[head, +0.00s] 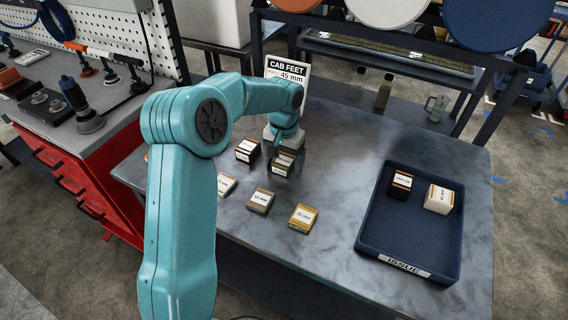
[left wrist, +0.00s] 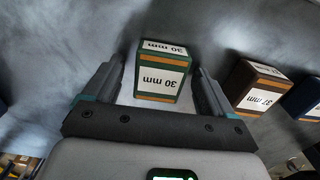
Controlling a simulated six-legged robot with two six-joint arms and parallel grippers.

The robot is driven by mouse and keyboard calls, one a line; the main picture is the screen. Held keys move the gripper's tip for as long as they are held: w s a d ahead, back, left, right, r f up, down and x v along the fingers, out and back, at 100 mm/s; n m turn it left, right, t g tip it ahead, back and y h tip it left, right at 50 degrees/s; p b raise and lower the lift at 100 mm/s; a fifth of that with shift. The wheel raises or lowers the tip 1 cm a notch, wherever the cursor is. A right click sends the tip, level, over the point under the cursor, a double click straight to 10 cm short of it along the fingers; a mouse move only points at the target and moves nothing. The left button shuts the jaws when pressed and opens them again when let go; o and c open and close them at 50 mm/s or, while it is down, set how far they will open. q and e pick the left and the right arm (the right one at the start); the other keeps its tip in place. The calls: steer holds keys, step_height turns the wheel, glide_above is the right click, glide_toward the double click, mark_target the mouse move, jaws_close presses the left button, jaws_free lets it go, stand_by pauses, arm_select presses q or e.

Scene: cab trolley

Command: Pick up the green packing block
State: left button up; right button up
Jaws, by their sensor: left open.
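The green packing block (left wrist: 162,83) has orange bands and white labels reading 30 mm. In the left wrist view it stands between the two fingers of my left gripper (left wrist: 159,72), with a visible gap on both sides. The gripper is open and not closed on it. In the head view my left gripper (head: 284,167) reaches down over the table with its fingers around a block (head: 283,161), which is partly hidden by the gripper and looks dark there. My right gripper is not in view.
Several other labelled blocks stand nearby on the grey table (head: 330,180), including a dark one (head: 247,150), a brown one (head: 261,200) and a yellow one (head: 303,217). A blue ISSUE tray (head: 410,225) at right holds two blocks. A CAB FEET sign (head: 288,72) stands behind.

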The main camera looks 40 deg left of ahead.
arm_select(q)
steer(key=c, duration=1.2)
steer(key=shift+o, duration=0.2)
steer(key=shift+r, duration=0.1)
